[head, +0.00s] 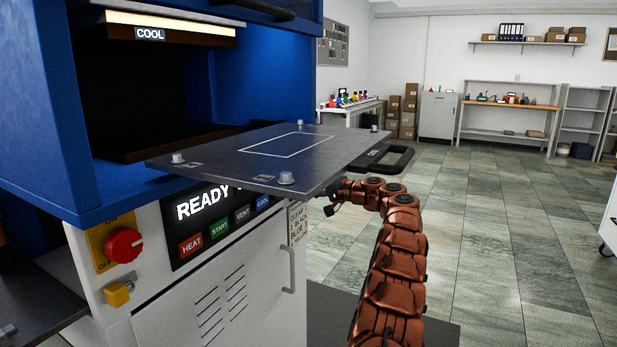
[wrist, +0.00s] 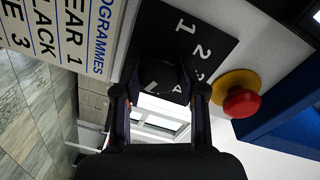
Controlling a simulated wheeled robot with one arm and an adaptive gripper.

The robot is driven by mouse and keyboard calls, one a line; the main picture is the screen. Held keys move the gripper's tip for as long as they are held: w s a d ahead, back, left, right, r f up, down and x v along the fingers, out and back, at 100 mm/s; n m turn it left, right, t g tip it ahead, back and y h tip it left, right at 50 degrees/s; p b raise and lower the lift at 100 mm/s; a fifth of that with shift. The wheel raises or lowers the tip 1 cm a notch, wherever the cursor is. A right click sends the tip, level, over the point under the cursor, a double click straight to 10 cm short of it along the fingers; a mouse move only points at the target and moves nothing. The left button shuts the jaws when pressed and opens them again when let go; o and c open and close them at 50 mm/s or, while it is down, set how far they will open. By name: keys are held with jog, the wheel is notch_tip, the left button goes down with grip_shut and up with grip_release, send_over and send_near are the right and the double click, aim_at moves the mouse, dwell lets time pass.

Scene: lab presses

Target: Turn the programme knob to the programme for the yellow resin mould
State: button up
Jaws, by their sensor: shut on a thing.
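The programme knob (wrist: 158,74) is a dark knob on a black dial plate (wrist: 190,20) with white numerals; 1 and 2 read clearly, 3 and 4 less so. My gripper (wrist: 160,92) is shut on the knob, one finger on each side. Where the knob points is not clear. A programme card (wrist: 60,35) beside the dial shows parts of rows for clear 1, black and blue 3; no yellow row is readable. The card also shows in the head view (head: 297,222). There my gripper (head: 334,196) is partly behind the plate corner, and the knob is hidden.
The press's dark sliding plate (head: 335,155) juts out just above my gripper, with a bare outlined rectangle. A red emergency button (wrist: 241,102) sits close to the dial. A READY display (head: 205,203), coloured buttons and a red switch (head: 124,245) are on the front.

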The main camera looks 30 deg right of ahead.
jog(key=shift+m+p, duration=0.7)
jog(key=shift+p, duration=0.3)
jog(key=shift+f, duration=0.15)
jog(key=o, duration=1.1)
jog(key=shift+d, duration=0.1)
jog(key=v, duration=1.2)
